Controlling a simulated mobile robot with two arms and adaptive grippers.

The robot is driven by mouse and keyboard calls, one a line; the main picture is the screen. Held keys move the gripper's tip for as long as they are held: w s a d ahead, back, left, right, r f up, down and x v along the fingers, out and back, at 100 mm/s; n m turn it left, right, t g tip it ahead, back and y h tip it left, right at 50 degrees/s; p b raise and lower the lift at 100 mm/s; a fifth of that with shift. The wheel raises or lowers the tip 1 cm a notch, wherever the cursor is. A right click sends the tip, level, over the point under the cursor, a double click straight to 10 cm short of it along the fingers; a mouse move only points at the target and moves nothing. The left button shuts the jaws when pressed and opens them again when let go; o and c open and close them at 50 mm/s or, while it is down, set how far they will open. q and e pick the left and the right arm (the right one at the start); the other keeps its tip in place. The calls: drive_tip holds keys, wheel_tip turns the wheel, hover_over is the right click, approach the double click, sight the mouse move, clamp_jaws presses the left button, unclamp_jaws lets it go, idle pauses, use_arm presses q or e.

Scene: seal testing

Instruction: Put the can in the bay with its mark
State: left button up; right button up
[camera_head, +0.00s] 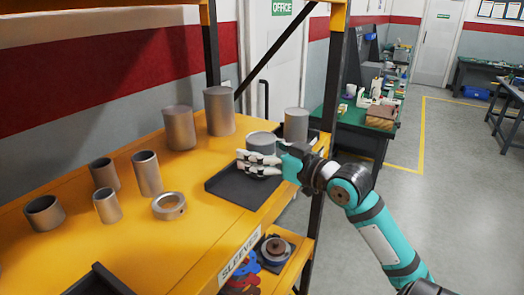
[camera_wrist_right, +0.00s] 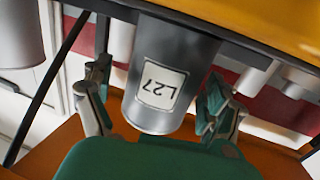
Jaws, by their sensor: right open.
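A grey metal can (camera_head: 262,141) stands at the dark tray (camera_head: 238,188) on the yellow shelf. In the right wrist view the can (camera_wrist_right: 170,65) bears a white label that reads L27, upside down in the picture. My right gripper (camera_head: 258,163) is open, with its fingers at the can's near side. In the wrist view its fingers (camera_wrist_right: 160,112) lie on either side of the can, with gaps visible. My left gripper is not in view. I cannot make out any bay mark matching L27.
Several grey cylinders and sleeves stand on the yellow shelf (camera_head: 150,235), including a tall one (camera_head: 220,111) and a ring (camera_head: 169,206). Another cylinder (camera_head: 296,124) stands close behind the can. A SLEEVES label (camera_head: 240,257) marks the front edge.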

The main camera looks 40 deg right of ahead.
drive_tip(key=shift+s, duration=0.3)
drive_tip(key=s+b, duration=0.1)
drive_tip(key=s, duration=0.1)
drive_tip(key=s+b, duration=0.1)
drive_tip(key=s, duration=0.1)
drive_tip(key=shift+s+d+f, duration=0.1)
drive_tip(key=shift+d, duration=0.1)
use_arm(q)
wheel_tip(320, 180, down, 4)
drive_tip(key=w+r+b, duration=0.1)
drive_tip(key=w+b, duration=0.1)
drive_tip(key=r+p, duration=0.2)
drive_tip(key=p, duration=0.1)
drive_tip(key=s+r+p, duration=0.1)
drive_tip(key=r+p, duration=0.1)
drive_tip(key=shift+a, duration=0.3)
use_arm(e)
drive_tip(key=s, duration=0.7)
drive_tip(key=shift+d+r, duration=0.25)
drive_tip(key=shift+r, duration=0.15)
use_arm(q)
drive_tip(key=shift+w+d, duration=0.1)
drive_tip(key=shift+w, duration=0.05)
